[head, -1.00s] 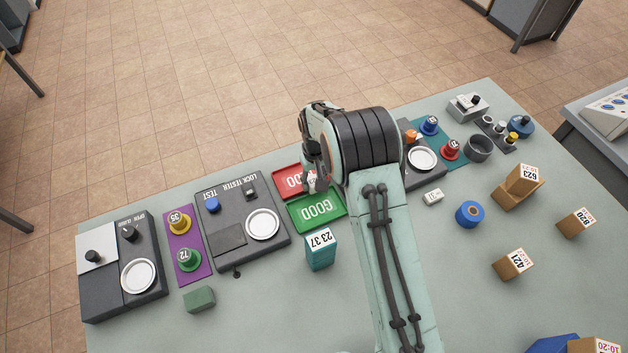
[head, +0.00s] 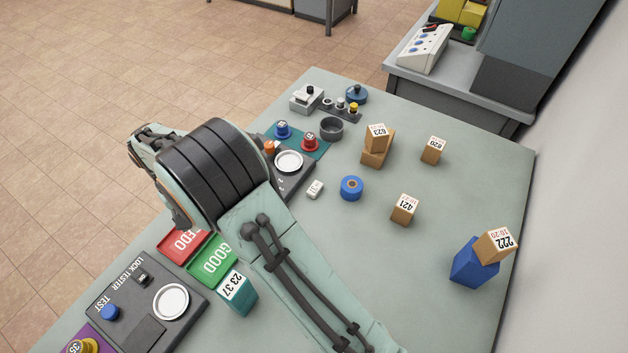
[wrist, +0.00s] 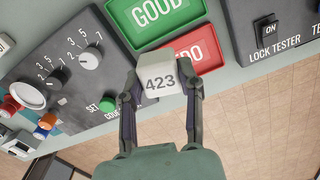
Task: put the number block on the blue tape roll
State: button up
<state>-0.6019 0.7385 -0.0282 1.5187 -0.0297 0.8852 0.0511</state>
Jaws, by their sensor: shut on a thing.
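In the wrist view my gripper (wrist: 161,88) is shut on a white number block (wrist: 160,79) marked 423, its fingers on two opposite sides. The block shows in front of the red REDO tray and the green GOOD tray; its height above them is hard to tell. In the head view my arm hides the fingers and the held block. The blue tape roll (head: 352,194) lies on the table right of my arm, with nothing on top. The roll is not in the wrist view.
A small white block (head: 315,189) lies just left of the roll. A brown block marked 421 (head: 404,212) stands to its right, and a dark round bowl (head: 331,129) behind it. The GOOD tray (head: 212,258) and a teal block (head: 237,295) are near my arm.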

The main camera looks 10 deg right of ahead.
jog(key=s+d+r+m, duration=0.25)
jog(key=d+m, duration=0.25)
jog(key=d, duration=0.6)
jog(key=s+d+r+m, duration=0.25)
jog(key=d+m, duration=0.25)
jog(key=d, duration=0.5)
jog(key=s+d+r+m, duration=0.25)
jog(key=d+m, duration=0.25)
jog(key=d, duration=0.6)
send_near(352, 184)
jog(key=shift+s+a+f, duration=0.1)
jog(key=shift+s+f, duration=0.3)
jog(key=shift+s, duration=0.15)
jog(key=shift+w+f, duration=0.4)
jog(key=shift+f, duration=0.1)
jog(key=shift+w+f, duration=0.15)
jog(key=shift+f, duration=1.5)
jog(key=shift+f, duration=0.1)
jog(key=o, duration=0.9)
jog(key=shift+o, duration=0.2)
